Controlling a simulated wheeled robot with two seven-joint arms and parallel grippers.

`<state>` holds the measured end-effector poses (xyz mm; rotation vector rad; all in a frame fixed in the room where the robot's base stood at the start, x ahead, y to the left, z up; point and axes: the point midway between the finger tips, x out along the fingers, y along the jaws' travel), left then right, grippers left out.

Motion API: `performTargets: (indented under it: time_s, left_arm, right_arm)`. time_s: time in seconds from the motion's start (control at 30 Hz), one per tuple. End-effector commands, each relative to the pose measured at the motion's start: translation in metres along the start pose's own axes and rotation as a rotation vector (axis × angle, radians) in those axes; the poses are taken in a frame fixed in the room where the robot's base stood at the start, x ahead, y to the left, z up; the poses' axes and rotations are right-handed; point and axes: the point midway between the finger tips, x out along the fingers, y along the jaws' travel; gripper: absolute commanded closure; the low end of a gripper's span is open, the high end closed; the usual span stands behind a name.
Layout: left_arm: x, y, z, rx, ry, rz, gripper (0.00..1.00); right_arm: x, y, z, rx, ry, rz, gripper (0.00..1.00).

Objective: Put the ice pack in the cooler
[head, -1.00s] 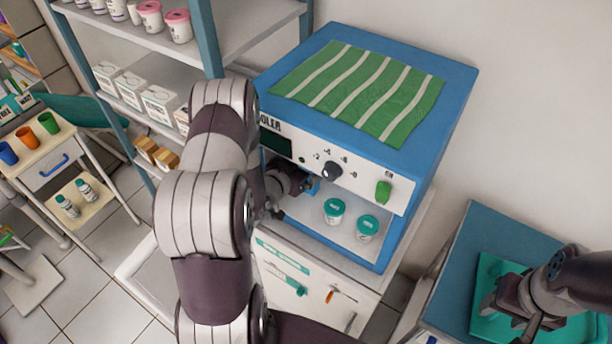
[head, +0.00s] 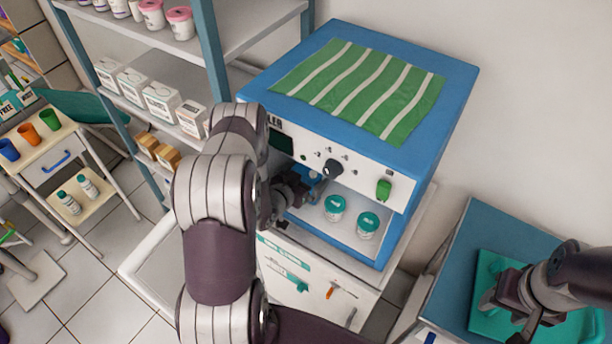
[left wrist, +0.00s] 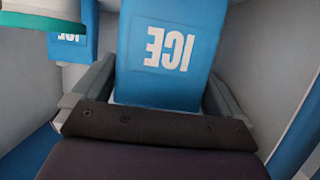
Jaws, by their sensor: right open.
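The cooler (head: 455,100) is a blue box with a white control panel and an open front bay. My left gripper (head: 305,188) reaches into the left part of this bay. In the left wrist view its fingers (left wrist: 160,95) are closed on the sides of a blue ice pack (left wrist: 172,50) with upside-down "ICE" lettering. Only a small blue bit of the pack shows in the head view, the rest hidden by the gripper. Another blue ICE piece (left wrist: 75,45) shows at the upper left of the wrist view. My right gripper (head: 500,300) is open and empty at the lower right.
Two teal-lidded jars (head: 335,208) (head: 367,225) stand in the bay, right of my left gripper. A striped green cloth (head: 360,85) lies on the cooler. Shelving (head: 255,30) stands at the left. A teal tray (head: 490,268) lies under my right gripper.

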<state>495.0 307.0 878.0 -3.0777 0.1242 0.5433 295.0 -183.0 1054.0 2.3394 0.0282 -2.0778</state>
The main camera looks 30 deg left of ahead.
Motion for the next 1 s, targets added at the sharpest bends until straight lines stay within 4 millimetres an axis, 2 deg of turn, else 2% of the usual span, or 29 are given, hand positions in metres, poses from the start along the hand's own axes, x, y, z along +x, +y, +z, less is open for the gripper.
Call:
performTargets:
  time_s: [0.2, 0.27, 0.7, 0.83, 1.0]
  left_arm:
    - [-0.002, 0.000, -0.006, 0.000, 0.000, 0.000, 0.00]
    - [-0.007, -0.001, -0.002, -0.001, -0.001, -0.002, 0.00]
    - [-0.094, -0.001, -0.002, -0.003, 0.000, -0.004, 0.00]
    - [-0.112, -0.001, -0.002, -0.001, -0.001, -0.003, 0.00]
    - [-0.121, 0.000, -0.003, 0.000, 0.000, -0.001, 0.00]
  right_arm:
    - [-0.005, 0.000, -0.001, 0.000, 0.000, 0.000, 0.48]
    - [-0.002, 0.000, 0.000, 0.000, 0.000, 0.000, 0.48]
    - [0.005, 0.000, 0.001, 0.000, 0.000, 0.000, 0.48]
    - [0.006, 0.000, 0.001, 0.000, 0.000, 0.000, 0.48]
    - [0.006, 0.000, 0.001, 0.000, 0.000, 0.000, 0.48]
